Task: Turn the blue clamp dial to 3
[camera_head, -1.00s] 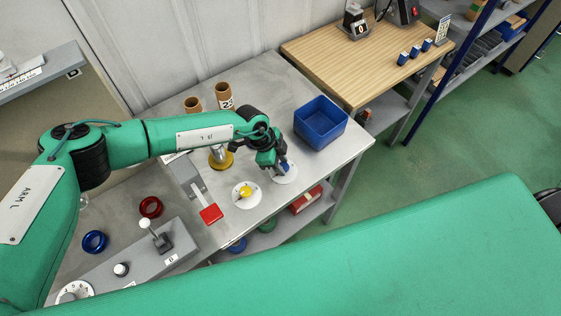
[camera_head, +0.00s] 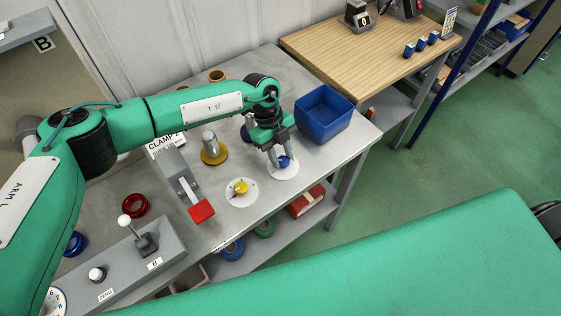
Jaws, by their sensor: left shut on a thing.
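The blue clamp dial (camera_head: 285,162) is a small blue knob on a round white plate (camera_head: 284,174) near the right front part of the grey bench. My left gripper (camera_head: 279,160) points down over it from the far side. It is shut on the blue knob, its fingers at the knob's sides. The fingers partly cover the knob and plate, and I cannot read which number the dial points to. My right gripper is not in view.
A yellow dial (camera_head: 239,187) sits to the left on its own white plate. A red-handled lever (camera_head: 201,210) is farther left. A blue bin (camera_head: 323,114) stands close behind on the right. A metal post on a yellow base (camera_head: 214,152) stands behind the yellow dial.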

